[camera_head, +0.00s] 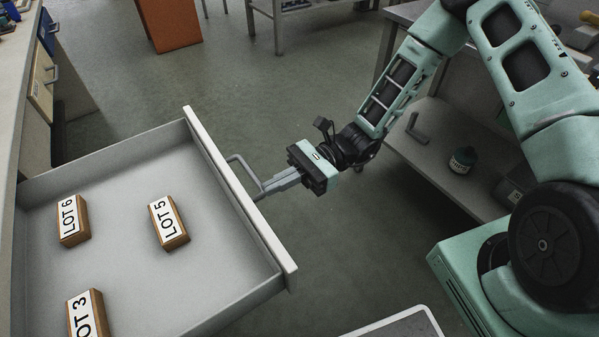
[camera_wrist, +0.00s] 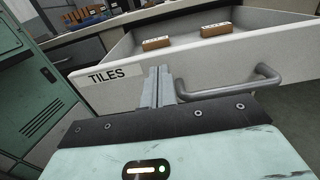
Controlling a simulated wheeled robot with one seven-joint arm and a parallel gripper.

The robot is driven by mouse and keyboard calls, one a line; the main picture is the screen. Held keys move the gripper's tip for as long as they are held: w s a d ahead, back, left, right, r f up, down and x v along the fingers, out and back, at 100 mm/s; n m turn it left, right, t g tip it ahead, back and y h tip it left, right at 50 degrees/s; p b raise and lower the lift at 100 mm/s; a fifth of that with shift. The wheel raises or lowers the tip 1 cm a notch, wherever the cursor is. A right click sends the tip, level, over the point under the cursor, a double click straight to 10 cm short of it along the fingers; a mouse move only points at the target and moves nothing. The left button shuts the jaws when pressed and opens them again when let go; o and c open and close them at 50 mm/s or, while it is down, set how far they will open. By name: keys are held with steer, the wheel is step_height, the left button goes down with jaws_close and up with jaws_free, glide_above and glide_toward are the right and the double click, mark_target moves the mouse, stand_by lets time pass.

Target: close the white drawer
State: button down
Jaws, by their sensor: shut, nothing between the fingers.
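The white drawer stands pulled out at the left of the head view, and its front panel (camera_head: 240,200) faces my arm. It holds several wooden blocks, with LOT 6 (camera_head: 73,220), LOT 5 (camera_head: 168,223) and LOT 3 (camera_head: 87,314) legible in part or whole. A grey bar handle (camera_head: 245,172) is on the front. My gripper (camera_head: 262,193) is shut and empty, its fingers pointing at the front panel beside the handle. In the wrist view the fingertips (camera_wrist: 158,72) overlap the front between the TILES label (camera_wrist: 108,75) and the handle (camera_wrist: 240,88); whether they touch it I cannot tell.
A workbench with a lower shelf (camera_head: 440,165) stands at the right, with a dark jar (camera_head: 462,160) on it. An orange-brown box (camera_head: 168,24) is on the floor at the back. Open floor (camera_head: 330,250) lies around my gripper.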

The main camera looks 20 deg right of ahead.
steer(key=shift+x, duration=1.35)
steer(key=shift+s+a, duration=0.1)
steer(key=shift+a, duration=0.05)
